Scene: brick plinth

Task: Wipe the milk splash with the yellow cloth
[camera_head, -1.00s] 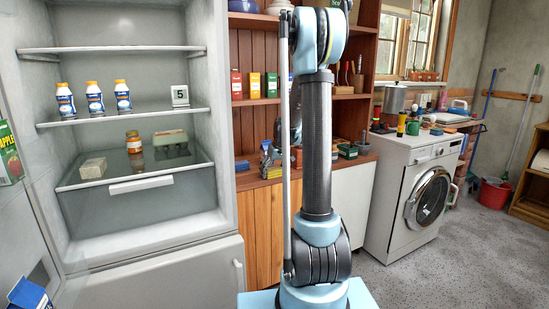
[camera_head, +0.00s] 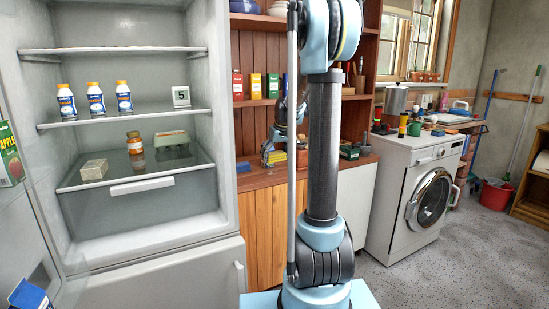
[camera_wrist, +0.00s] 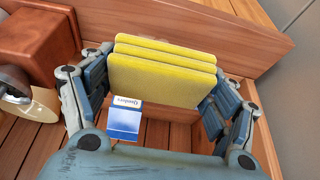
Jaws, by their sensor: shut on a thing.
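My gripper (camera_wrist: 160,95) is shut on the yellow cloth (camera_wrist: 162,78), which shows as several stacked yellow layers between the fingers in the wrist view. In the head view, the gripper and a small patch of the yellow cloth (camera_head: 277,157) are at the wooden counter, partly behind my arm. The cloth is upright in the wrist view, just above a small blue and white box or packet (camera_wrist: 124,119). I cannot make out the milk splash in either view.
An open fridge (camera_head: 125,200) stands at left, with several bottles, a jar and cartons on its shelves. The wooden shelf unit (camera_head: 262,230) holds boxes. A washing machine (camera_head: 415,195) stands at right. A brown block (camera_wrist: 38,42) and round item are beside the gripper.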

